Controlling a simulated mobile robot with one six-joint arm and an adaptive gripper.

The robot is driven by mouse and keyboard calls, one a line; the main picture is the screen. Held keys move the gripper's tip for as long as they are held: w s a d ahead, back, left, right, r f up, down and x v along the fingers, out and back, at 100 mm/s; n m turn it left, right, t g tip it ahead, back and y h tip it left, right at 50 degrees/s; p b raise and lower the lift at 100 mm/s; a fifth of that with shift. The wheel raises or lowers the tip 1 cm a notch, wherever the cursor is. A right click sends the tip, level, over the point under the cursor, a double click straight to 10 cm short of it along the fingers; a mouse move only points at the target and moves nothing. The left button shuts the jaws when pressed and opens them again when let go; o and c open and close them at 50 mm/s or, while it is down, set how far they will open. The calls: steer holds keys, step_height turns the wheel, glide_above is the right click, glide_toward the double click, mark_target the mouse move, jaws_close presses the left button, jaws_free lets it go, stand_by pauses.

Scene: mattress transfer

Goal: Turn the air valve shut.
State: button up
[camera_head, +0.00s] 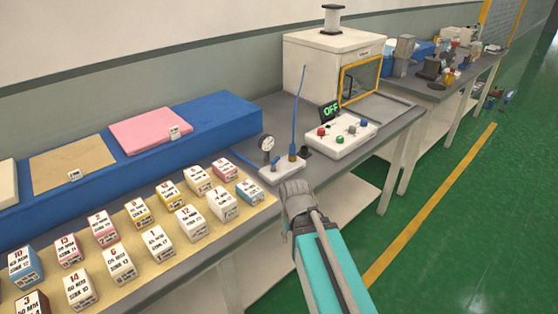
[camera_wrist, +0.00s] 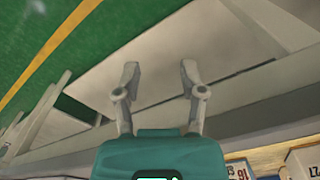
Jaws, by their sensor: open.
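The air valve assembly is a small white block (camera_head: 283,170) on the grey bench, left of the control box. It carries a round gauge (camera_head: 267,143), a small blue lever (camera_head: 275,160) and a brass fitting (camera_head: 292,154) with a thin blue hose rising from it. The lever's exact angle is too small to tell. My arm's grey end lies just in front of the block in the head view. My gripper (camera_wrist: 160,78) shows in the wrist view with its two fingers apart and nothing between them. The valve is not visible in the wrist view.
Numbered boxes (camera_head: 158,242) stand on a tan board at left. A control box (camera_head: 338,133) with coloured buttons and a green OFF display (camera_head: 330,111) stands right of the valve. A white machine (camera_head: 331,68) stands behind. Green floor (camera_head: 478,205) lies right.

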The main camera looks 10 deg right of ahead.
step_height(320, 180, up, 14)
steer(key=w+p, duration=0.1)
steer(key=p, duration=1.2)
step_height(320, 180, up, 11)
steer(key=m+p, duration=0.8)
steer(key=p, duration=0.3)
glide_above(277, 157)
steer(key=shift+r, duration=0.1)
step_height(277, 157, down, 14)
steer(key=b, duration=1.3)
steer(key=shift+r+b, duration=0.1)
steer(key=shift+b, duration=0.3)
